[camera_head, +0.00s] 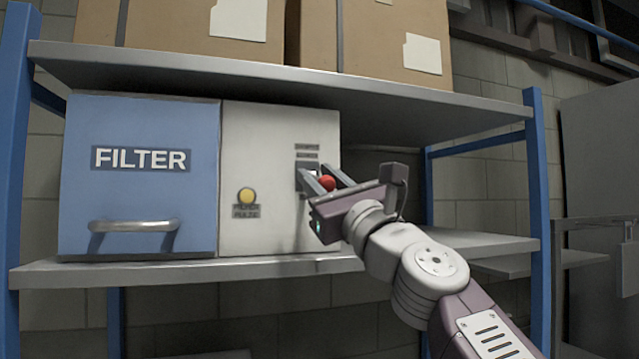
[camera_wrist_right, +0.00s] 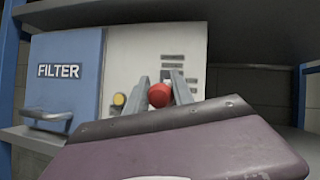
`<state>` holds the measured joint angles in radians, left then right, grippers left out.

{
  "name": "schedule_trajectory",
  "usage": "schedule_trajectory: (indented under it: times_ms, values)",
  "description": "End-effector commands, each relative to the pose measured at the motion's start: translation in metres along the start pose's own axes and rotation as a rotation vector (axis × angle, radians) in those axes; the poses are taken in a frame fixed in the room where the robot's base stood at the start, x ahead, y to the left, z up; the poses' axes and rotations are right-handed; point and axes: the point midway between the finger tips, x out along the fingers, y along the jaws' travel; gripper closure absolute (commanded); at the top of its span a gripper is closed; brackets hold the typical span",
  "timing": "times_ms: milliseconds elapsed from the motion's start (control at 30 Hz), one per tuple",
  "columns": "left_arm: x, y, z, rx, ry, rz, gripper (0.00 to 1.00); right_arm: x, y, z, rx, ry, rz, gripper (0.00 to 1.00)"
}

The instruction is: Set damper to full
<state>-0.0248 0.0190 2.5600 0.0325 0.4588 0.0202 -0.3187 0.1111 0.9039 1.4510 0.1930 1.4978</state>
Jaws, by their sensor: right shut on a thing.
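A red knob (camera_head: 327,183) stands out from the pale control panel (camera_head: 270,150), below a dark slotted plate with small labels. The knob also shows in the right wrist view (camera_wrist_right: 159,95). My right gripper (camera_head: 323,182) reaches the panel from the right and is shut on the red knob, with one finger on each side of it. The label text by the knob is too small to read. My left gripper is not in view.
A blue box marked FILTER (camera_head: 140,185) with a bar handle (camera_head: 133,226) stands left of the panel. A yellow button (camera_head: 246,195) is on the panel's lower left. A shelf (camera_head: 450,105) with cardboard boxes (camera_head: 395,45) hangs just above. The shelf space right of the panel is empty.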

Motion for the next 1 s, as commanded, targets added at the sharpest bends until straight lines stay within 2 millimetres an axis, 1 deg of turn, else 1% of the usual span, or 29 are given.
schedule_trajectory:
  times_ms: [33,300,1000]
  values:
    - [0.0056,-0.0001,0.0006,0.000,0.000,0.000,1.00,-0.0019,0.0027,-0.0080,0.001,0.005,0.003,1.00]
    - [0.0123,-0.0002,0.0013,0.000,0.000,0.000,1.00,-0.0037,0.0048,-0.0155,0.002,0.006,0.005,1.00]
    - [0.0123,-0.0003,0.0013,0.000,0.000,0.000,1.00,-0.0036,0.0049,-0.0150,0.001,0.004,0.005,1.00]
